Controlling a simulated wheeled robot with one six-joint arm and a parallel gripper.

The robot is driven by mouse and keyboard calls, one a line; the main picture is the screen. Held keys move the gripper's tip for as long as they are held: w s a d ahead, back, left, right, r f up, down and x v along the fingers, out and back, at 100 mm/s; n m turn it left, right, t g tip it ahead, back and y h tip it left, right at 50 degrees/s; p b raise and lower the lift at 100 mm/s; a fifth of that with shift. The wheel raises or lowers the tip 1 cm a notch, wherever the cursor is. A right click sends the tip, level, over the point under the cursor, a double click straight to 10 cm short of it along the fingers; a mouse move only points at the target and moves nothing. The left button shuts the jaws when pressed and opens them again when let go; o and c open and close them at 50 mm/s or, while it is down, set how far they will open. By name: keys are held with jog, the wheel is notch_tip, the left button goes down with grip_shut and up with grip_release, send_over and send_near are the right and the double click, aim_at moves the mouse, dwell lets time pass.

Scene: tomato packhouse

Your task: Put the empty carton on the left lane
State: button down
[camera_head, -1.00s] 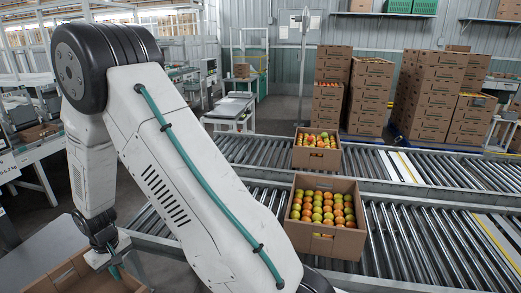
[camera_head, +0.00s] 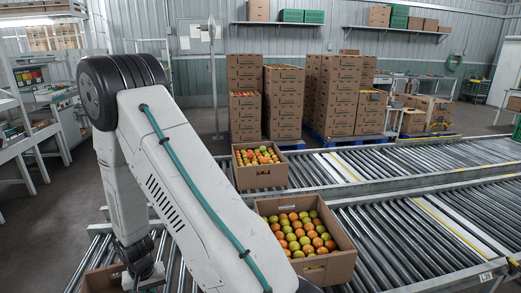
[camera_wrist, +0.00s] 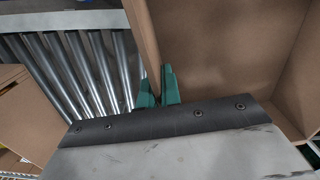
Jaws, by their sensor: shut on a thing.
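The empty brown carton (camera_wrist: 225,40) fills the right of the wrist view, its bare inside showing. My gripper (camera_wrist: 158,85) is shut on its wall, with the green fingers on either side of the cardboard edge. In the head view, part of the carton (camera_head: 100,281) shows at the bottom left, below my gripper (camera_head: 143,281); the rest is out of frame. Rollers lie below and beside the carton; whether it touches them I cannot tell. The near roller lane (camera_head: 400,240) and the far roller lane (camera_head: 400,160) run side by side to the right.
A carton full of tomatoes (camera_head: 338,266) stands on the near lane, right of my arm. Another full carton (camera_head: 262,178) stands on the far lane. Another brown carton wall (camera_wrist: 25,120) shows at the left of the wrist view. Carton stacks (camera_head: 330,95) stand behind. Rollers to the right are clear.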

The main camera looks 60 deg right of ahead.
jog(key=s+d+f+m, duration=0.1)
jog(key=s+f+m, duration=0.1)
jog(key=s+m, duration=0.1)
jog(key=s+d+f+m, duration=0.2)
jog(key=s+m, duration=0.2)
jog(key=s, duration=0.2)
jog(key=s+d+f+m, duration=0.2)
jog(key=s+m, duration=0.2)
jog(key=shift+s+f, duration=0.2)
jog(key=shift+s+d+m, duration=0.1)
jog(key=shift+s+m, duration=0.25)
jog(key=shift+m, duration=0.05)
jog(key=w+d, duration=0.3)
jog(key=w, duration=0.1)
jog(key=w+d+f, duration=0.1)
jog(key=w+d, duration=0.2)
jog(key=w, duration=0.2)
jog(key=w+d, duration=0.3)
jog(key=w, duration=0.1)
jog(key=shift+w+f, duration=0.15)
jog(key=shift+f, duration=1.95)
jog(key=shift+f, duration=0.1)
jog(key=c, duration=1.6)
grip_release()
jog(key=shift+c, duration=0.2)
jog(key=shift+o, duration=0.2)
